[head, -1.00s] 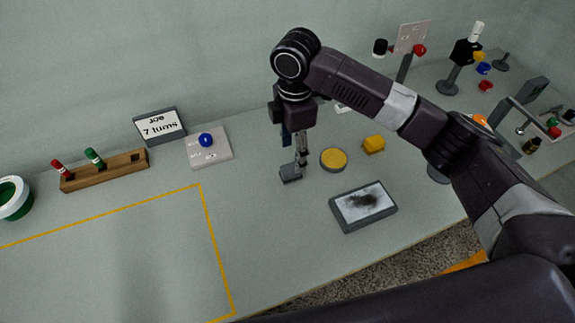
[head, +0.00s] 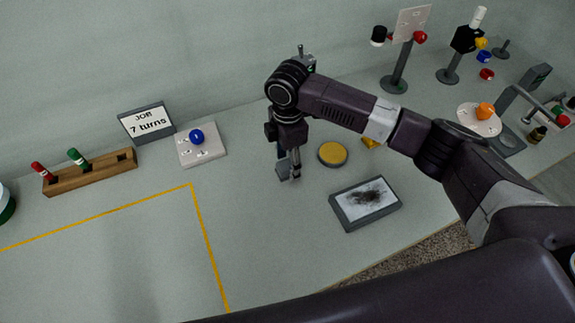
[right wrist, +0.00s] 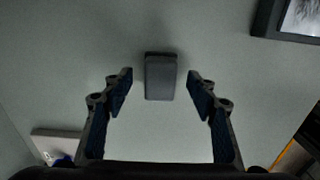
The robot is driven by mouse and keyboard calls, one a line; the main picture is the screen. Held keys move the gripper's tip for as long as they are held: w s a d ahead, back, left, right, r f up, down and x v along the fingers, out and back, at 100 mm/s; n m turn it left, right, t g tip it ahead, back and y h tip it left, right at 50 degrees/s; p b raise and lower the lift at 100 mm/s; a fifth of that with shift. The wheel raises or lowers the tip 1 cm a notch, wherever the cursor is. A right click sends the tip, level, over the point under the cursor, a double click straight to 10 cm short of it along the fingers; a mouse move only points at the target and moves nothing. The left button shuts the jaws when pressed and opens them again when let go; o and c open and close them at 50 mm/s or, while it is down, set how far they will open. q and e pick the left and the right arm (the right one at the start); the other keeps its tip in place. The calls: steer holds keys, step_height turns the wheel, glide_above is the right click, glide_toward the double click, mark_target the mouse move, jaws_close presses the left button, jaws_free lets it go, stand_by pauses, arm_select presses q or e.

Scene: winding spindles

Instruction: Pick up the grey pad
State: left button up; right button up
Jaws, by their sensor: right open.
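The grey pad (head: 282,170) is a small dark grey block on the table, left of a yellow disc; my right gripper partly covers it. In the right wrist view the pad (right wrist: 160,80) shows between and just beyond the fingertips. There is a clear gap on each side. My right gripper (head: 289,172) points down at the pad with its fingers apart and nothing held. Its two blue-padded fingers (right wrist: 160,75) show open in the right wrist view. I cannot tell the exact height of the tips over the table. My left gripper is not in view.
Right of the pad are the yellow disc (head: 333,153), a yellow block (head: 371,142) partly behind my arm, and a grey-framed panel (head: 367,204) with a dark smudge. A plate with a blue knob (head: 197,137), a sign (head: 147,123) and a wooden rack (head: 92,173) stand left.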

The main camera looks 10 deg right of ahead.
mark_target(288, 164)
steer(key=shift+f, duration=0.6)
steer(key=c, duration=1.2)
steer(key=shift+c, duration=0.2)
steer(key=shift+r, duration=0.1)
step_height(288, 164, up, 20)
steer(key=b, duration=0.1)
steer(key=shift+b, duration=0.35)
steer(key=o, duration=0.5)
steer(key=shift+c, duration=0.2)
steer(key=shift+s, duration=0.1)
steer(key=c, duration=0.3)
